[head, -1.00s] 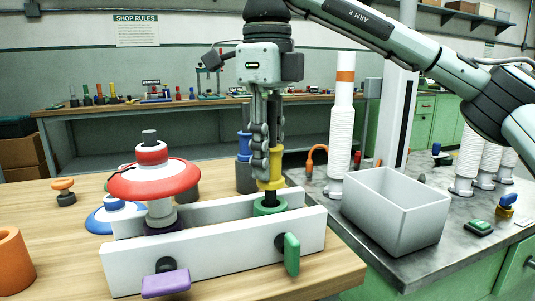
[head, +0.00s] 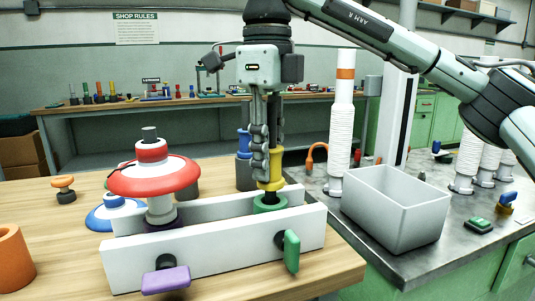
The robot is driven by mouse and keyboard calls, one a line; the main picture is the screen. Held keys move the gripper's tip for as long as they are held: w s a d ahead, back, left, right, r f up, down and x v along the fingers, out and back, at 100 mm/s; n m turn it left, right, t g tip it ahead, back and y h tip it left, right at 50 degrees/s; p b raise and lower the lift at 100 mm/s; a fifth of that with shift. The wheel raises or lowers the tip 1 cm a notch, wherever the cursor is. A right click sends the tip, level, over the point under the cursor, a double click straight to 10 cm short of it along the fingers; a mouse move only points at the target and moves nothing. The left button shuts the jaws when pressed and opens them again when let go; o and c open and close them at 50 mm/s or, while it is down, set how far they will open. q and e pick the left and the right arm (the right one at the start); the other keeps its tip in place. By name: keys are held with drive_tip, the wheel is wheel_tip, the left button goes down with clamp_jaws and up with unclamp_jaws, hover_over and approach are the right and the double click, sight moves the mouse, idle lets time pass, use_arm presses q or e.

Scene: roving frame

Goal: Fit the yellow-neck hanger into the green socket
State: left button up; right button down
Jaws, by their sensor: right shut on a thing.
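The yellow-neck hanger (head: 271,184) is upright in my right gripper (head: 268,152), whose fingers are shut on its yellow neck and hide part of it. The green socket (head: 270,206) sits at the right end of the white frame. The hanger stands directly over the socket; its dark lower end is down inside the green ring, with only a sliver showing above it. How deep it sits is hidden. My left gripper is out of view.
A red and white disc hanger (head: 153,178) stands in the purple socket (head: 164,224) at the frame's left. A purple handle (head: 166,280) and a green handle (head: 291,254) stick out in front. A grey bin (head: 397,207) stands to the right; a blue-topped piece (head: 245,145) stands behind.

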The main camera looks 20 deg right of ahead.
drive_tip(key=shift+f+b, duration=0.7)
drive_tip(key=shift+f, duration=0.55)
drive_tip(key=c, duration=1.2)
unclamp_jaws()
drive_tip(key=shift+o, duration=0.7)
drive_tip(key=o, duration=0.5)
drive_tip(key=shift+o, duration=0.2)
drive_tip(key=shift+r, duration=0.1)
wheel_tip(320, 180, up, 12)
drive_tip(key=shift+f, duration=0.1)
